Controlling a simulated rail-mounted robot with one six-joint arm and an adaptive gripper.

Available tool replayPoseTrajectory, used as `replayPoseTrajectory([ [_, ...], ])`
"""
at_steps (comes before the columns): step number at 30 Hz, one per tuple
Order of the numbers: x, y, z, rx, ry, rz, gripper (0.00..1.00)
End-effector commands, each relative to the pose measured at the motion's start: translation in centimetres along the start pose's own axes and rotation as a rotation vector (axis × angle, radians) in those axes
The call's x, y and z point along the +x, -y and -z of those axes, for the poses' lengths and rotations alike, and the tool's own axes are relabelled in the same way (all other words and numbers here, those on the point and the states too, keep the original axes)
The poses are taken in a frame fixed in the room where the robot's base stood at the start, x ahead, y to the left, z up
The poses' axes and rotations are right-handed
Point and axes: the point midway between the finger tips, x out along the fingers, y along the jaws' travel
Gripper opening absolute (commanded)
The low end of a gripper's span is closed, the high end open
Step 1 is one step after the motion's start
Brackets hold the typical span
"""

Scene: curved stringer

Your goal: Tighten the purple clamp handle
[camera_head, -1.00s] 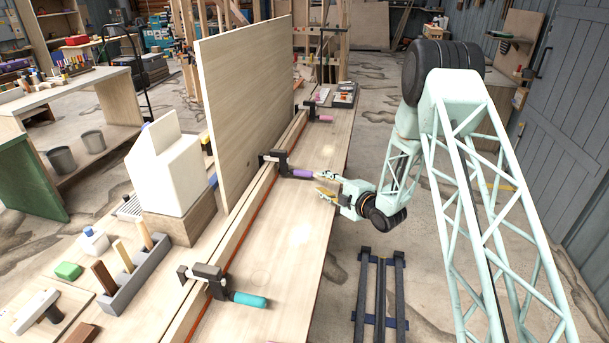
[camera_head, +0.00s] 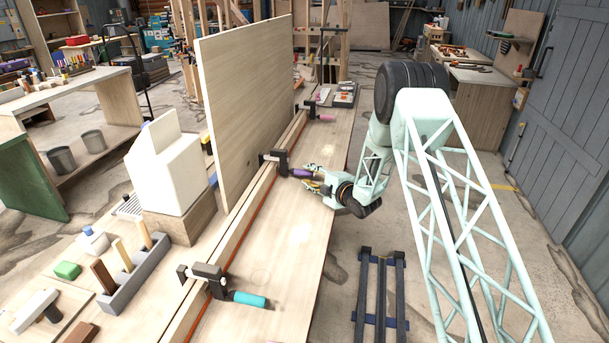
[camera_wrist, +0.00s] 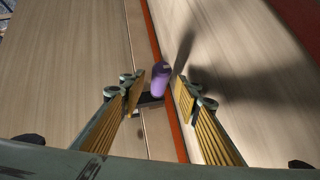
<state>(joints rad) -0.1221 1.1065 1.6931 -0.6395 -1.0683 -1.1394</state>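The purple clamp handle (camera_head: 301,173) sticks out to the right from a black clamp (camera_head: 276,159) on the long wooden rail, at the foot of the upright panel. In the wrist view the purple handle (camera_wrist: 161,81) points towards the camera, between and just beyond the fingertips. My gripper (camera_head: 309,178) is at the handle's free end. In the wrist view my gripper (camera_wrist: 158,92) is open, one finger on each side of the handle, with a gap visible on both sides. The black clamp body (camera_wrist: 150,103) is partly hidden behind the handle.
A clamp with a teal handle (camera_head: 249,299) sits nearer on the same rail, and one with a pink handle (camera_head: 326,118) farther along. The tall wooden panel (camera_head: 245,100) stands left of the clamps.

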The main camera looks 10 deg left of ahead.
Motion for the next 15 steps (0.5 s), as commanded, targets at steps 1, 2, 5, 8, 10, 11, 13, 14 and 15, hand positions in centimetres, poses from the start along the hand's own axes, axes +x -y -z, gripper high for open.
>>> replayPoseTrajectory([
  [1,0.7,0.0,0.1,-0.001,-0.001,0.0,0.3],
  [2,1.0,0.0,0.1,-0.001,-0.001,0.0,0.3],
  [5,1.9,0.0,0.1,0.0,-0.001,0.0,0.3],
  [8,2.6,0.0,0.1,0.0,-0.001,0.0,0.3],
  [10,2.9,0.1,0.1,0.0,0.0,0.001,0.3],
  [11,3.0,0.1,0.1,0.0,0.0,0.001,0.3],
  [13,3.2,0.0,0.1,0.0,0.0,0.001,0.3],
  [14,3.2,0.0,0.1,0.0,0.0,0.001,0.3],
  [15,3.2,0.0,0.0,0.0,0.0,0.001,0.3],
])
